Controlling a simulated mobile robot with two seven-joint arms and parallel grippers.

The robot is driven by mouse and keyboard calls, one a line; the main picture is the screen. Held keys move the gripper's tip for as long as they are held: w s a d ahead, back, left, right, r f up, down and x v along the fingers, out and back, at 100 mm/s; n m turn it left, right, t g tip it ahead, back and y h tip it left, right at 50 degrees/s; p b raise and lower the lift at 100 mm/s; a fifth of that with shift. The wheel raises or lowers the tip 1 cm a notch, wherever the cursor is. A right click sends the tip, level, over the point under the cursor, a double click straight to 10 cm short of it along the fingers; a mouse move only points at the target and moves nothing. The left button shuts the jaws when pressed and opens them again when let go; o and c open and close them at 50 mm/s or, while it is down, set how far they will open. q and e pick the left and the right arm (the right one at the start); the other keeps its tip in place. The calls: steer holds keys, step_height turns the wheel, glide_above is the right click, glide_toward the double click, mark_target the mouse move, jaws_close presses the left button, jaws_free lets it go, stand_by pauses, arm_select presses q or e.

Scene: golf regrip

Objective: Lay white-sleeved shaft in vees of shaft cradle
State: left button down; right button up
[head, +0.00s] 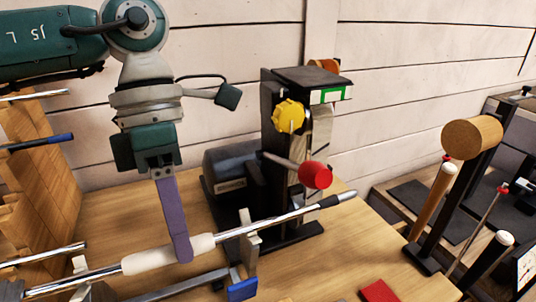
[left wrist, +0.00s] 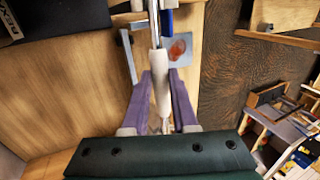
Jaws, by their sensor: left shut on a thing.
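The white-sleeved shaft is a long chrome rod (head: 285,217) with a white sleeve (head: 135,263) and a dark tip at its right end. It runs from lower left to upper right in the head view. My left gripper (head: 182,252) has long purple fingers and is shut on the sleeve. In the left wrist view the sleeve (left wrist: 162,98) lies between both fingers. The shaft cradle (head: 248,243) has pale vee posts and a blue end piece (head: 242,290). The shaft crosses at the right post; whether it rests in the vee I cannot tell. My right gripper is out of view.
A dark press-like machine with a yellow knob (head: 288,116) and red knob (head: 315,176) stands behind the shaft's right end. A wooden rack (head: 38,175) with other shafts is at left. A red pad (head: 378,291) lies at the bench front.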

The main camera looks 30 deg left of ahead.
arm_select(q)
steer(key=shift+s+a, duration=0.15)
steer(key=c, duration=0.6)
jaws_free()
steer(key=shift+b+v, duration=0.75)
steer(key=shift+v, duration=4.25)
